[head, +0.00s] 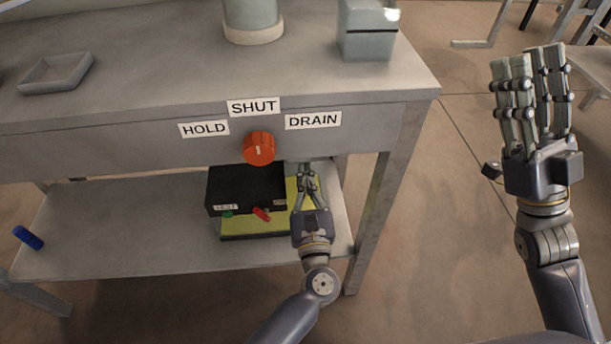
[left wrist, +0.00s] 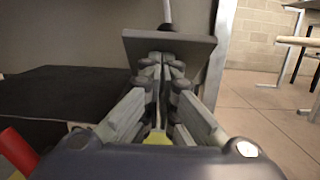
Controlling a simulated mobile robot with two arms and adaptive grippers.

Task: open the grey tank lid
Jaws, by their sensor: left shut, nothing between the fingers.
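A grey box-like tank (head: 368,44) stands at the bench top's right back, with a dark seam below its upper part. That upper part looks like its lid (head: 370,15) and appears closed. My left gripper (head: 307,168) is shut and empty, below the bench's front edge under the DRAIN label, apart from the tank. In the left wrist view, its fingertips (left wrist: 160,62) are close to a grey flat piece (left wrist: 170,45) under a pale rod; I cannot tell what this is or whether they touch. My right gripper (head: 533,100) is raised at the right, open and empty, fingers upward.
A red-orange knob (head: 259,148) sits on the bench front among HOLD, SHUT and DRAIN labels. A black and yellow-green box (head: 247,185) with red and green parts stands on the lower shelf (head: 120,235). A cylinder (head: 252,20) and a shallow tray (head: 56,72) are on the bench.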

